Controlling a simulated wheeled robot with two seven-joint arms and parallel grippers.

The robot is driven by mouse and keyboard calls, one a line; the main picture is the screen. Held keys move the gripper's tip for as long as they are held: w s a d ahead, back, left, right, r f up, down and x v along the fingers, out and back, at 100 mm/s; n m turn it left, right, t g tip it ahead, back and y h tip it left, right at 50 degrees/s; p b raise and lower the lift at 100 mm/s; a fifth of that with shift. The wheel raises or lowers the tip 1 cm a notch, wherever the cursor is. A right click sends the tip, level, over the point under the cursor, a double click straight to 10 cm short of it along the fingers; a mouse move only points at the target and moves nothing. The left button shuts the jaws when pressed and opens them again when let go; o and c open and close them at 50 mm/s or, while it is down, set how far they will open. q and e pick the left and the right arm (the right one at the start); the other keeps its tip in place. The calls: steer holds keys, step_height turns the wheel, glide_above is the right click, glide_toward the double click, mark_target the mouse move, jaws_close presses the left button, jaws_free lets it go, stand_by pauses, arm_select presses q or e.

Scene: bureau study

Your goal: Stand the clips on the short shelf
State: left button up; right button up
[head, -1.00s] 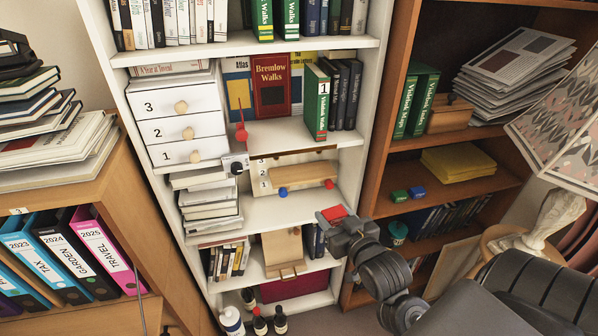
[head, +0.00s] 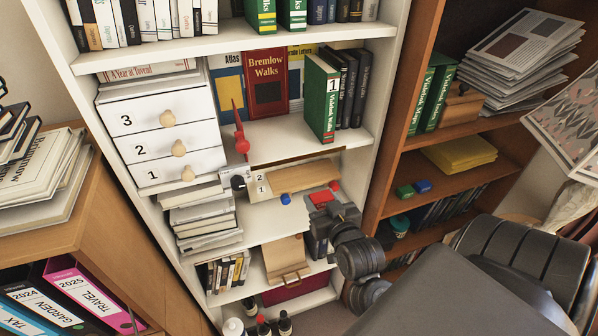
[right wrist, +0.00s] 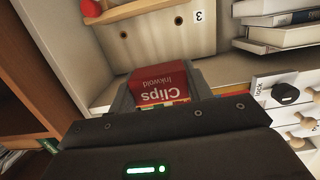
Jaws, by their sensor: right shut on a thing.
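The clips are a small red box (head: 322,197) marked "Clips Inkwold", and the box also shows in the right wrist view (right wrist: 160,82), its lettering upside down. My right gripper (head: 324,204) is shut on it, with a finger on each side, in front of the white bookcase. Just behind is a short wooden board (head: 303,178) against a pale panel with holes and numbers. It may be the short shelf. A blue knob (head: 285,199) and a red knob (head: 334,186) sit at its ends. I cannot tell whether the box touches the board. My left gripper is not in view.
White numbered drawers (head: 160,140) stand at upper left, and stacked books (head: 205,220) lie left of the panel. A red pointed piece (head: 241,140) juts out above. A green book (head: 322,98) stands above the board. The brown bookcase (head: 388,150) is close on the right.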

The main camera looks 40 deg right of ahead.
steer(key=p, duration=0.4)
glide_above(295, 177)
steer(key=shift+s+r, duration=0.1)
steer(key=shift+r, duration=0.1)
step_height(295, 177, down, 2)
steer(key=shift+f+p, duration=0.25)
steer(key=shift+p, duration=0.05)
steer(key=shift+s+f, duration=0.1)
steer(key=shift+f, duration=0.35)
step_height(295, 177, down, 3)
steer(key=shift+a+f+p, duration=0.1)
steer(key=shift+p, duration=0.35)
steer(key=shift+w+f+p, duration=0.15)
steer(key=shift+w+p, duration=0.05)
steer(key=shift+p, duration=0.1)
steer(key=shift+f, duration=0.2)
